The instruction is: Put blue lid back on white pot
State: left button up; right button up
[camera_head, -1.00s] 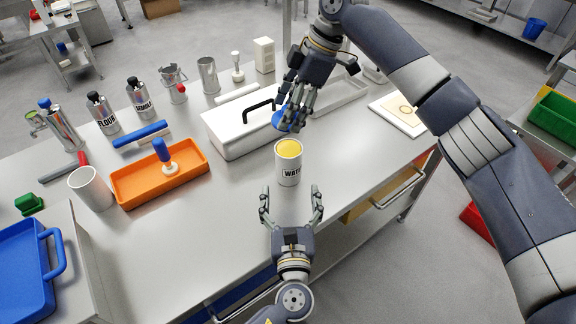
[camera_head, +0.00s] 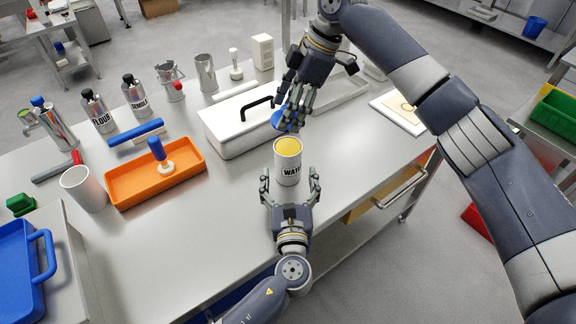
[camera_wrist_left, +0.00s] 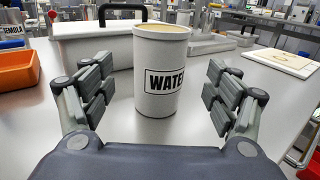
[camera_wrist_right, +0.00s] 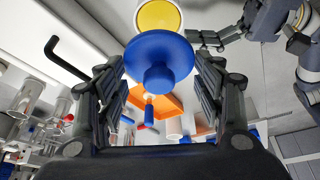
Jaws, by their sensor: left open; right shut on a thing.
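The white pot (camera_head: 287,165), labelled with black letters that begin "WATE", stands upright on the steel table with its top open and yellow inside. It also shows in the left wrist view (camera_wrist_left: 160,75). My left gripper (camera_head: 290,178) is open, with its fingers on either side of the pot's lower part and apart from it in the left wrist view. My right gripper (camera_head: 290,122) is shut on the blue lid (camera_wrist_right: 158,58), holding it above and just behind the pot. In the head view the fingers hide most of the lid (camera_head: 278,119).
A white box with a black handle (camera_head: 225,130) stands close behind the pot. An orange tray (camera_head: 128,190) and a white cup (camera_head: 84,190) are to the left. A white board (camera_head: 398,112) lies at right. The table in front of the tray is clear.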

aim_at(288, 158)
pick_arm(q)
jog(key=w, duration=0.6)
jog(key=shift+w+a, duration=0.15)
jog(key=shift+w, duration=0.25)
jog(key=shift+c, duration=0.6)
jog(key=c, duration=1.5)
pick_arm(e)
jog(key=shift+f, duration=2.45)
jog(key=shift+f, duration=0.85)
jog(key=shift+f, duration=0.65)
jog(key=o, duration=0.9)
jog(key=shift+o, duration=0.2)
jog(key=shift+d+r, duration=0.1)
